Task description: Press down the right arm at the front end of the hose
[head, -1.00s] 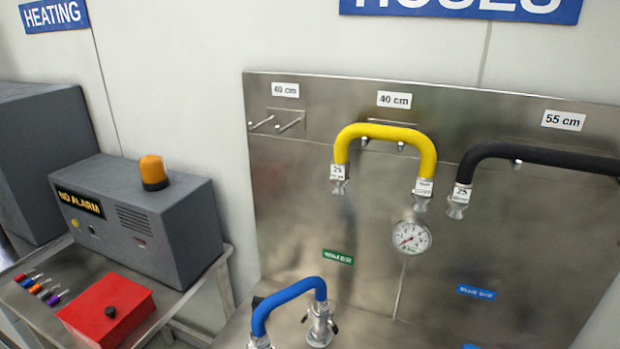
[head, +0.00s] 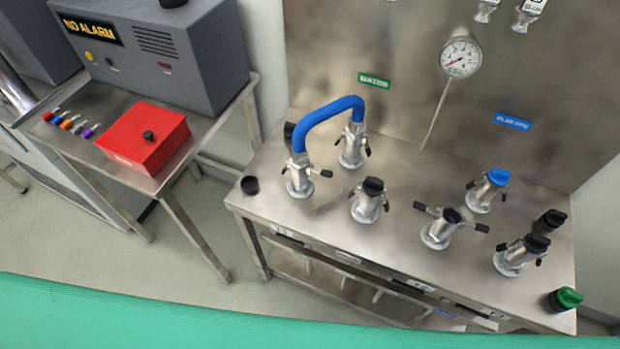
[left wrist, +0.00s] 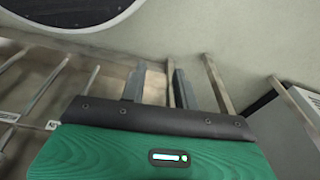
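The blue hose (head: 325,118) arches between two metal couplings on the steel bench. Its front end sits on the front coupling (head: 300,182). That coupling's right arm (head: 326,173) is a short black-tipped lever sticking out to the right, roughly level. The left arm of that coupling is hard to make out. The back coupling (head: 351,150) has its black-tipped arms hanging lower. My left gripper (left wrist: 158,84) shows only in the left wrist view, its two grey fingers apart with nothing between them. It is away from the hose. My right gripper is in neither view.
The steel bench (head: 270,208) holds several other capped couplings to the right, and a loose black cap (head: 250,185) lies at its left corner. A gauge (head: 461,57) is on the back panel. A red box (head: 143,138) stands on the left table.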

